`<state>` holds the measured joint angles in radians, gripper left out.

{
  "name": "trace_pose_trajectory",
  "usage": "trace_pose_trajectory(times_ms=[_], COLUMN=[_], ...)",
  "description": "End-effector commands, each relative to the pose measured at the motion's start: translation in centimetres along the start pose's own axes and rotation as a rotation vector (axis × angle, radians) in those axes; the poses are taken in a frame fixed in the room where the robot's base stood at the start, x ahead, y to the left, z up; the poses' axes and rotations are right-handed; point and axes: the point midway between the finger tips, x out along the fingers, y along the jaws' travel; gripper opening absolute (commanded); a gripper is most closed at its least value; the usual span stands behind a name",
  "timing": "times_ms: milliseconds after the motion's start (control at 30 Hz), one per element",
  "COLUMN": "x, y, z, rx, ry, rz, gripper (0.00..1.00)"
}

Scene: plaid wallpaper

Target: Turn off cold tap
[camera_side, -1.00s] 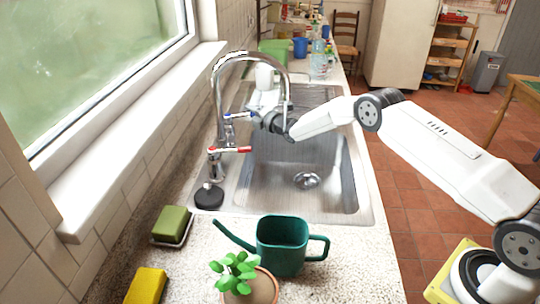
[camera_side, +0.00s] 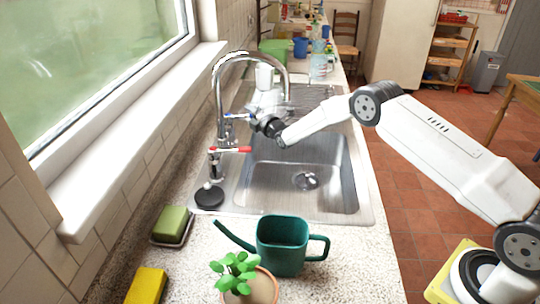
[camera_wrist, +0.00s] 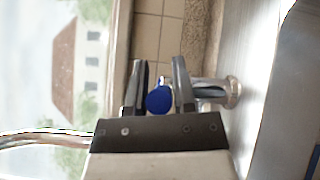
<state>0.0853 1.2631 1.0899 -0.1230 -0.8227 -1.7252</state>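The tall curved chrome tap (camera_side: 219,95) stands behind the sink. Its blue-marked cold handle (camera_side: 232,116) points right, and its red hot handle (camera_side: 231,150) is lower and nearer. My gripper (camera_side: 246,115) is at the cold handle. In the wrist view, the round blue end of the cold handle (camera_wrist: 159,98) lies between the two dark fingers of my gripper (camera_wrist: 160,78). The fingers are apart, with a gap visible beside the blue end; contact is not clear. I cannot tell whether water runs from the spout.
The steel sink (camera_side: 347,180) is empty below my arm. A black plug (camera_side: 208,196) lies beside it. A green watering can (camera_side: 283,247), a potted plant (camera_side: 240,272) and sponges stand in front. The window sill (camera_side: 130,140) runs along the left.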

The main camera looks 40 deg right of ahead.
Motion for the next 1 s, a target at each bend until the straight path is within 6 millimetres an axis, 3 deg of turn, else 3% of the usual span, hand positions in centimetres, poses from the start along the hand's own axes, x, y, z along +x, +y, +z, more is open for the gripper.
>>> trace_pose_trajectory(times_ms=[33, 67, 567, 1000], x=[0.0, 0.0, -0.2, -2.6], y=[0.1, 0.1, -0.1, -0.1], z=[-0.1, -0.1, 0.1, 0.1], rx=[0.000, 0.000, 0.000, 0.000], ry=[0.001, 0.001, 0.000, -0.001], rz=[0.001, 0.001, -0.002, -0.003], gripper=[0.50, 0.60, 0.60, 0.60])
